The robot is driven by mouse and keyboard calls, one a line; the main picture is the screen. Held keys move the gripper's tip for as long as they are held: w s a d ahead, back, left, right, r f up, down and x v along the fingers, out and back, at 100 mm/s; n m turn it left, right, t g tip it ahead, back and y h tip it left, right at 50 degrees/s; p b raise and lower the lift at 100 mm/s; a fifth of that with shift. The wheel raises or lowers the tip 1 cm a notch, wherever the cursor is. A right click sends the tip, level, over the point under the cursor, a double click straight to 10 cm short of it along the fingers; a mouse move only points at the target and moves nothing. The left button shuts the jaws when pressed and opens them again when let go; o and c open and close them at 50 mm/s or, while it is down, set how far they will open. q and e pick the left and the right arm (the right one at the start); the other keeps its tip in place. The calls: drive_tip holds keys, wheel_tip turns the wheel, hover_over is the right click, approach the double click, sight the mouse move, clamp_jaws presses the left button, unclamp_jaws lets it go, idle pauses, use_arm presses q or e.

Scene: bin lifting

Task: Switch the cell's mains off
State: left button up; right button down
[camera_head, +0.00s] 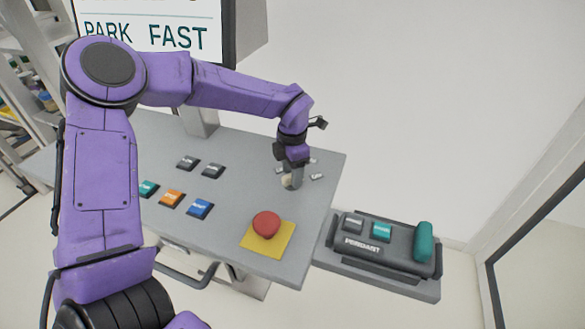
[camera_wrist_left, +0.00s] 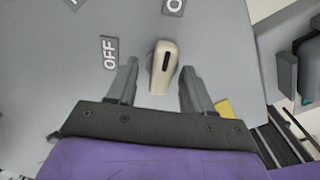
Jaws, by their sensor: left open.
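The mains switch is a cream rotary knob (camera_wrist_left: 162,70) with a dark line on it, set in the grey panel. An OFF label (camera_wrist_left: 110,51) lies left of it in the left wrist view. Two more labels at the top edge are cut off. The dark line runs roughly up the picture, not toward OFF. My left gripper (camera_wrist_left: 160,68) is open, with one finger on each side of the knob and small gaps showing. In the head view my left gripper (camera_head: 291,174) points down at the far right of the panel, partly hiding the knob (camera_head: 287,182). My right gripper is not in view.
A red mushroom button (camera_head: 266,224) on a yellow plate stands nearer on the panel. Blue (camera_head: 200,208), orange (camera_head: 171,198), green and grey buttons lie to the left. A pendant (camera_head: 385,245) sits on a shelf at right. A screen (camera_head: 150,25) stands behind.

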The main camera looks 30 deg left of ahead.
use_arm(q)
drive_tip(key=shift+s+r, duration=0.2)
drive_tip(key=shift+s, duration=0.2)
drive_tip(key=shift+c, duration=0.3)
drive_tip(key=shift+w, duration=0.1)
clamp_jaws()
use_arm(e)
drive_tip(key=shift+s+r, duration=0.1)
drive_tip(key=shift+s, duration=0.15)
use_arm(q)
drive_tip(key=shift+f, duration=0.15)
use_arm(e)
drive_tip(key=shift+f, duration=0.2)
use_arm(q)
drive_tip(key=n+b, duration=0.3)
drive_tip(key=n, duration=0.1)
drive_tip(key=shift+f+n, duration=0.1)
drive_tip(key=shift+n, duration=0.3)
drive_tip(key=n+b, duration=0.3)
drive_tip(key=n, duration=0.1)
drive_tip(key=shift+n, duration=0.3)
drive_tip(key=n+b, duration=0.4)
drive_tip(key=n, duration=0.1)
drive_tip(key=shift+w+n+b, duration=0.1)
drive_tip(key=shift+n+b, duration=1.45)
drive_tip(key=shift+n, duration=0.25)
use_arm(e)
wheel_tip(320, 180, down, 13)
use_arm(q)
drive_tip(key=shift+r, duration=0.2)
